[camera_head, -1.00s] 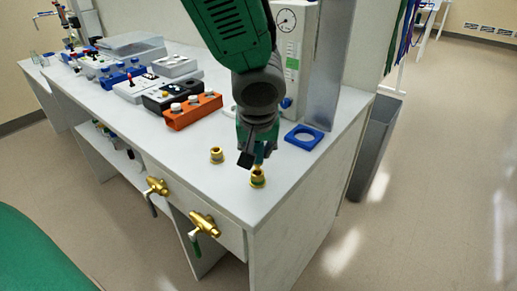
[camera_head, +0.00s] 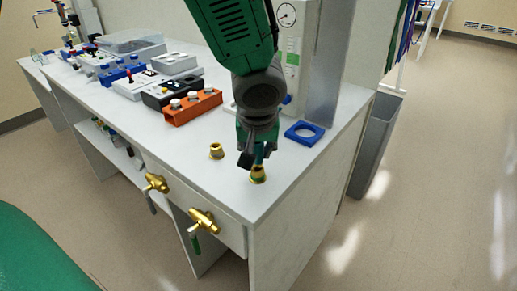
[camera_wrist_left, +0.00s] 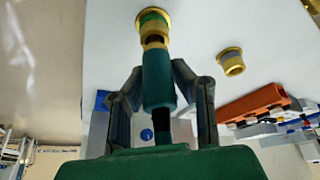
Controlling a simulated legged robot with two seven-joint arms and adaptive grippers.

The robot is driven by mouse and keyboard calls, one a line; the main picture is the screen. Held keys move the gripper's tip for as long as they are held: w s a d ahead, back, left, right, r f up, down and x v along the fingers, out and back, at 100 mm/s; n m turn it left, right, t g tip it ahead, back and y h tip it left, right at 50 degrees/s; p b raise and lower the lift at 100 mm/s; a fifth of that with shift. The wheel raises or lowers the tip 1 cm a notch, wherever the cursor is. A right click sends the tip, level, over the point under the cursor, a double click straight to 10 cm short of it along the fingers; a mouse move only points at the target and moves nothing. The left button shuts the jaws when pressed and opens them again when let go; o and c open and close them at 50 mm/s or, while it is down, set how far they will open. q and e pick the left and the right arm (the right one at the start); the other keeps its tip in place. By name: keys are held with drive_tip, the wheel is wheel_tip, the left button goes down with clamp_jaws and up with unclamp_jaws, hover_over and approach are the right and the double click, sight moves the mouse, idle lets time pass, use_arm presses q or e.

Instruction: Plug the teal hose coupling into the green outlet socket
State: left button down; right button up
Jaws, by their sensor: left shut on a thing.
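My left gripper (camera_head: 258,150) comes down over the front right corner of the bench. In the left wrist view its fingers (camera_wrist_left: 160,98) are shut on the teal hose coupling (camera_wrist_left: 158,80), a teal cylinder with a brass tip. The coupling (camera_head: 259,154) also shows partly below the gripper in the head view. The green outlet socket (camera_head: 257,175) is a brass fitting with a green ring; it also shows in the left wrist view (camera_wrist_left: 153,16). The coupling's tip overlaps the socket's mouth in both views. I cannot tell whether it has entered. My right gripper is not in view.
A second brass socket (camera_head: 216,151) stands to the left. An orange block (camera_head: 193,107) with white knobs and a blue square ring (camera_head: 305,133) lie on the bench. Two brass valves (camera_head: 204,222) stick out of the front. A grey post (camera_head: 325,65) rises behind.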

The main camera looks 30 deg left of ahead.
sight(259, 144)
use_arm(q)
drive_tip(key=shift+f+b, duration=0.5)
drive_tip(key=shift+f, duration=0.25)
drive_tip(key=c, duration=1.3)
unclamp_jaws()
drive_tip(key=shift+r, duration=0.15)
drive_tip(key=shift+d+r, duration=0.1)
drive_tip(key=shift+r, duration=0.2)
drive_tip(key=v, duration=0.7)
drive_tip(key=shift+s, duration=0.1)
drive_tip(key=v, duration=0.4)
